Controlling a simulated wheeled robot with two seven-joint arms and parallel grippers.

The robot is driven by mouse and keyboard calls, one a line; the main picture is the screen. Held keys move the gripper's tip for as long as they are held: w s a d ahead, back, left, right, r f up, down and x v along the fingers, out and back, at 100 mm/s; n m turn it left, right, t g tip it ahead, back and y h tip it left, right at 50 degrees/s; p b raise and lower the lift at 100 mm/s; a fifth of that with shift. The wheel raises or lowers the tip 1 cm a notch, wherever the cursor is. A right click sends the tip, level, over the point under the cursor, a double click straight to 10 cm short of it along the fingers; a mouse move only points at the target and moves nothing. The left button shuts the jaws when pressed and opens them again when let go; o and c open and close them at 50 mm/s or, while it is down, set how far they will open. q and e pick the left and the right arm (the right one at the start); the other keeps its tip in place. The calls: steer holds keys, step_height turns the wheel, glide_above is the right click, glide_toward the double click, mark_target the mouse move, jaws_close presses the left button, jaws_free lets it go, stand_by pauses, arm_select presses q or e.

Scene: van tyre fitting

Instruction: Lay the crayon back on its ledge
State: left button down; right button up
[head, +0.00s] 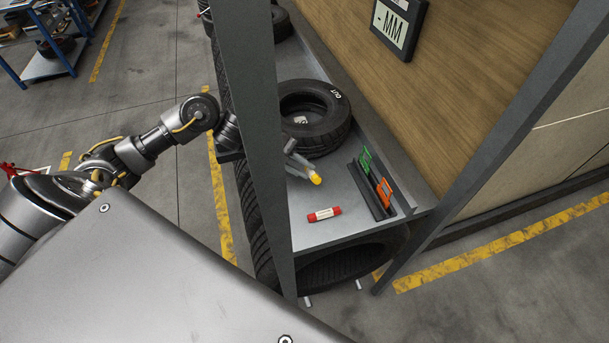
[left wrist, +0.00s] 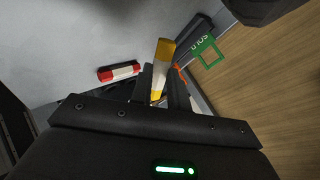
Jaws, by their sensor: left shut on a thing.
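A crayon (left wrist: 163,58) with yellow ends and a pale band is held between the fingers of my left gripper (left wrist: 161,80). In the head view its yellow tip (head: 315,178) shows just beyond my left gripper (head: 298,164), above the grey shelf (head: 310,228). A grey upright hides part of my left wrist. A narrow dark ledge (head: 370,192) holds a green card (head: 366,160) and an orange card (head: 384,190). The crayon is apart from this ledge in the head view. My right gripper is out of view.
A red-and-white stick (head: 324,214) lies on the shelf near its front; it also shows in the left wrist view (left wrist: 119,73). A tyre (head: 315,118) lies behind, with another tyre (head: 350,266) below. The grey upright (head: 254,130) stands close to my left arm.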

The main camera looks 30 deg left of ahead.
arm_select(q)
steer(key=shift+d+f, duration=0.3)
steer(key=shift+d, duration=0.05)
step_height(320, 180, down, 2)
steer(key=shift+d+f+p, duration=0.1)
steer(key=shift+f+p, duration=0.05)
steer(key=shift+p, duration=0.45)
steer(key=shift+f, duration=0.5)
steer(key=c, duration=1.3)
jaws_free()
steer(key=shift+f, duration=0.1)
steer(key=shift+c, duration=0.2)
